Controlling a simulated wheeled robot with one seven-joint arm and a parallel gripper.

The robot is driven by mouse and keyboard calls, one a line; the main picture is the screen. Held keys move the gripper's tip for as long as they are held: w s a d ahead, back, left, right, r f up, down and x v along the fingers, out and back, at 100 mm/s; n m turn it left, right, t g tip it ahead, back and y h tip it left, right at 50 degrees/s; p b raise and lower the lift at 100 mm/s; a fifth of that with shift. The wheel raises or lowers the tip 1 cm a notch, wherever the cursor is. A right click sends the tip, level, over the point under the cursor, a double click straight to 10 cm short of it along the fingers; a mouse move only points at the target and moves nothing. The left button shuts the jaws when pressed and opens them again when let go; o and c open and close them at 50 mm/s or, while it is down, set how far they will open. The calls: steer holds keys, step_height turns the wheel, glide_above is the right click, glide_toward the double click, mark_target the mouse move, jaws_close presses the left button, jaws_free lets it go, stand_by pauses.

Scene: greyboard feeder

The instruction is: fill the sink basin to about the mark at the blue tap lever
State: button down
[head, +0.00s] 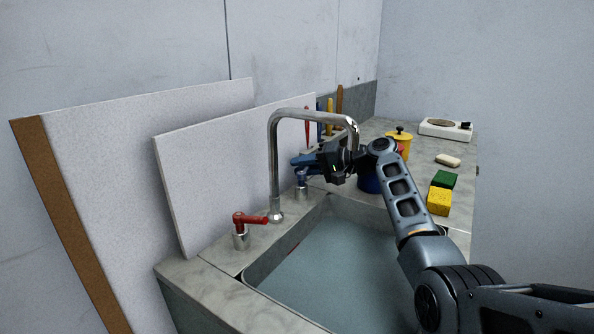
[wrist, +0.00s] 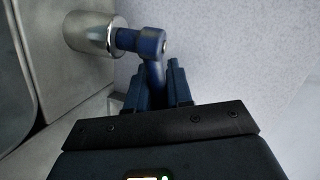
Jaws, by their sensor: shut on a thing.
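The blue tap lever (head: 303,176) stands on the counter right of the faucet foot. In the wrist view the lever (wrist: 151,42) sits on a metal post, and its handle runs down between my fingers. My gripper (head: 308,160) is shut on this handle; the fingers also show in the wrist view (wrist: 158,85). The red tap lever (head: 250,218) is on the left. The steel faucet (head: 274,160) arches over the sink basin (head: 262,284). The basin holds bluish water (head: 345,270).
A yellow sponge (head: 439,202), green sponge (head: 443,179), soap (head: 447,160) and white scale-like device (head: 445,130) lie on the right counter. A yellow-lidded pot (head: 399,138) stands behind my arm. White boards (head: 220,165) lean behind the left counter.

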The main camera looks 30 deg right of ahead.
steer(key=c, duration=1.1)
jaws_free()
steer(key=shift+s+d+r+p, duration=0.2)
steer(key=shift+s+d+p, duration=0.1)
steer(key=shift+p, duration=0.05)
steer(key=p+v, duration=0.3)
steer(key=v, duration=0.3)
steer(key=shift+s+d+p, duration=0.2)
steer(key=shift+s+p, duration=0.1)
steer(key=shift+s, duration=0.1)
steer(key=shift+s, duration=0.15)
